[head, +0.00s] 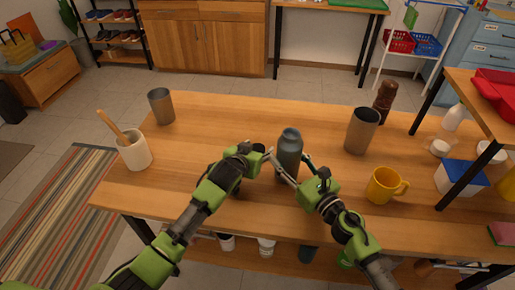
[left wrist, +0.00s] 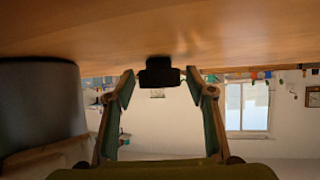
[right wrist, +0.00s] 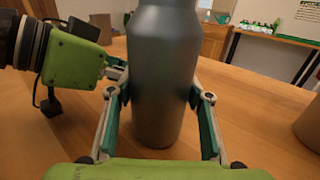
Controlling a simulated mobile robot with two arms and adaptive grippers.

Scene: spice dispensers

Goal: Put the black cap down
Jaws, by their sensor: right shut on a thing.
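The black cap (head: 259,147) is on the table just left of the bottle in the head view. In the left wrist view, where the table shows at the top, the cap (left wrist: 160,73) appears to rest on the wood between my left fingertips. My left gripper (left wrist: 160,80) is open, with a small gap on each side of the cap. The grey bottle (head: 289,153) stands upright without a cap. My right gripper (right wrist: 160,95) is shut on its body (right wrist: 163,75); my left gripper shows beside it in the right wrist view.
On the wooden table (head: 230,115) are a grey cup (head: 161,106), a white utensil holder (head: 134,152), a taller metal cup (head: 361,131), a brown grinder (head: 384,100) and a yellow mug (head: 383,185). A raised shelf (head: 470,82) stands at the right. The table's left middle is clear.

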